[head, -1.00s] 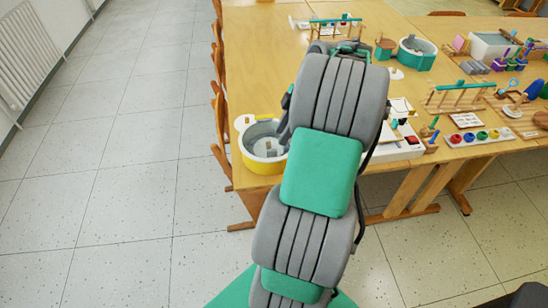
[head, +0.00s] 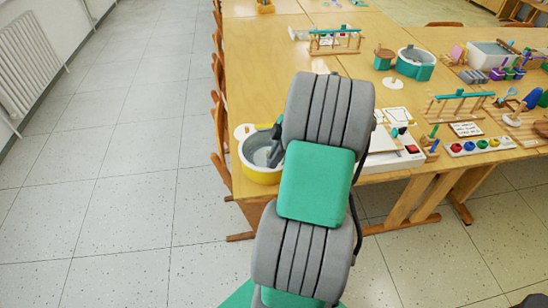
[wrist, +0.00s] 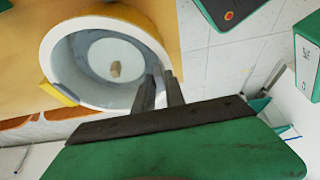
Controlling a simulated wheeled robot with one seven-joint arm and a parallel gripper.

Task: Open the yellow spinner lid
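The yellow spinner (head: 262,174) is a round yellow tub with a pale rim and grey inside, at the table's left front corner. In the wrist view, the tub (wrist: 139,18) fills the upper left, with a pale disc (wrist: 118,58) and small tan peg inside. A yellow tab (wrist: 59,94) sits on its near-left rim beside a grey strip. I cannot tell which part is the lid. My gripper (wrist: 160,75) has its two dark fingers a little apart at the right side of the rim, with nothing clearly between them. Contact is unclear. In the head view, my arm hides part of the surroundings.
A white tray (head: 385,160) with small parts is right of my arm. A teal-and-white tub (head: 414,64) and wooden racks stand farther back. Wooden chairs (head: 219,135) line the table's left edge. The floor at left is clear.

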